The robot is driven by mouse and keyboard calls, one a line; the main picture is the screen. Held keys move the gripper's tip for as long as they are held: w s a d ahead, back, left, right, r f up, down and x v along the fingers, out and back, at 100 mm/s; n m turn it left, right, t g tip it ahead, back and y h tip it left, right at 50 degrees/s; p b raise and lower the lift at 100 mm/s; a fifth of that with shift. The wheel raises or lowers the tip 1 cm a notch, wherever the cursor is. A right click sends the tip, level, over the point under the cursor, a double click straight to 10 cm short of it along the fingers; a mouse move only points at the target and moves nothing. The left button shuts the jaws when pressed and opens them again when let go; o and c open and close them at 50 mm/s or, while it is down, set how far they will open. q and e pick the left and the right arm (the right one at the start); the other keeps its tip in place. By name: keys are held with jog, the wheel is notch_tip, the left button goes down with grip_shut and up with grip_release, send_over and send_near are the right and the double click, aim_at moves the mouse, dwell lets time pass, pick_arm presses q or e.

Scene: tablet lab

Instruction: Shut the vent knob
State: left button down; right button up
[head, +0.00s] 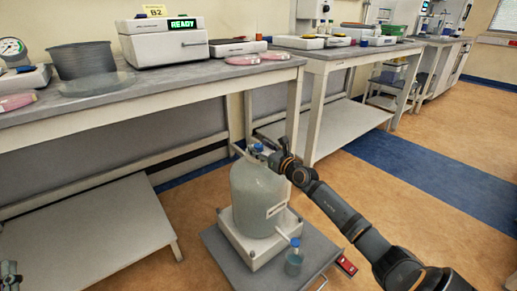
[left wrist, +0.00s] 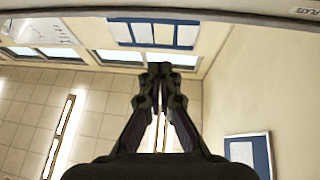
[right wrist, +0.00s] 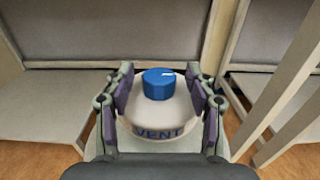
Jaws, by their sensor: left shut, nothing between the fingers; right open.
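The blue vent knob (right wrist: 159,84) sits on a pale round cap marked VENT (right wrist: 158,133) in the right wrist view. A white pointer line shows on the knob's top, toward the right. In the head view the knob (head: 257,148) tops a large translucent carboy (head: 257,195). My right gripper (right wrist: 160,92) is open, with one finger on each side of the knob and gaps between. In the head view the right gripper (head: 272,152) is at the carboy's top. My left gripper (left wrist: 158,72) is shut and empty, far from the knob, facing windows and a wall.
The carboy stands on a white base (head: 247,250) on a grey cart (head: 222,252). A bench (head: 140,99) with instruments runs behind. Open floor lies to the right.

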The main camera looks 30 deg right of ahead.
jog(key=shift+w+a, duration=0.1)
jog(key=shift+w, duration=0.5)
pick_arm(q)
jog(key=r+t, duration=0.1)
jog(key=s+r, duration=0.1)
jog(key=r, duration=0.1)
jog(key=s+r+t, duration=0.1)
jog(key=r, duration=0.1)
jog(key=shift+s+m+t+h, duration=0.25)
jog(key=shift+m+t+h, duration=0.05)
jog(key=shift+h, duration=0.1)
pick_arm(e)
jog(key=shift+c, duration=0.3)
